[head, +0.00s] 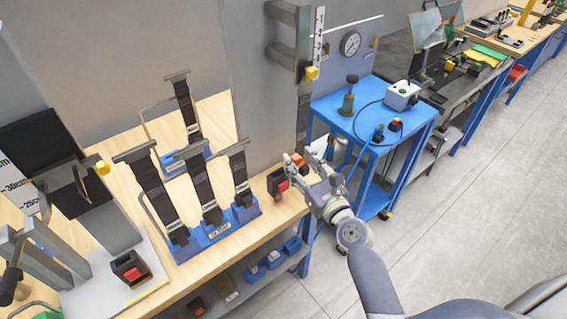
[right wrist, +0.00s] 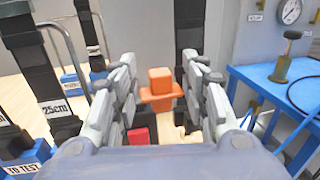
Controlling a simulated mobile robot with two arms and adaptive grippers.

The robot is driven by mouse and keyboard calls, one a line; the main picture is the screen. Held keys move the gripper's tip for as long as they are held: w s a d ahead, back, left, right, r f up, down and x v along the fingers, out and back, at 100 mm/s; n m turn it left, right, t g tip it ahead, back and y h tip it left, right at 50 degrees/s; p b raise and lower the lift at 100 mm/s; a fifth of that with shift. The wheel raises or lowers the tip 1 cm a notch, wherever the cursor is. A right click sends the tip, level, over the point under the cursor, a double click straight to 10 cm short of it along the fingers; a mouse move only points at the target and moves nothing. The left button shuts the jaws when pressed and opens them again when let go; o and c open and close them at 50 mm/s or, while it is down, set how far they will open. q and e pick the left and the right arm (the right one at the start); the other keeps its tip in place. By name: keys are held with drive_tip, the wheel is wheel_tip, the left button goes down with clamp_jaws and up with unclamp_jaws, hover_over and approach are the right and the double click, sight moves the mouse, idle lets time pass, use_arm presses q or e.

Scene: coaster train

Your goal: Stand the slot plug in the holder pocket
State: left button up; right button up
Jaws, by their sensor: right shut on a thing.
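An orange plug (right wrist: 160,88), which I take for the slot plug, sits between the fingers of my right gripper (head: 302,165). The gripper is shut on it, above the right end of the wooden bench. The plug's small orange top (head: 295,160) also shows in the head view. A dark block with a red face (head: 278,183) stands on the bench just left of the gripper; its red part (right wrist: 140,135) shows below the plug in the right wrist view. I cannot tell which opening is the holder pocket. My left gripper is not in view.
Blue holders (head: 217,232) with upright black straps stand on the bench (head: 262,236), one marked "TO TEST". A black box with a red top (head: 131,268) is at front left. A grey post (head: 304,110) rises behind the gripper. A blue cart (head: 352,118) stands to the right.

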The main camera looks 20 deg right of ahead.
drive_tip(key=s+d+r, duration=0.2)
drive_tip(key=s+d, duration=0.2)
drive_tip(key=d, duration=0.6)
drive_tip(key=shift+d, duration=0.2)
drive_tip(key=shift+s+d+b, duration=0.35)
drive_tip(key=shift+s, duration=0.55)
drive_tip(key=shift+s+d+b, duration=0.35)
drive_tip(key=shift+s, duration=0.6)
drive_tip(key=shift+s+d+b, duration=0.35)
drive_tip(key=shift+s, duration=0.55)
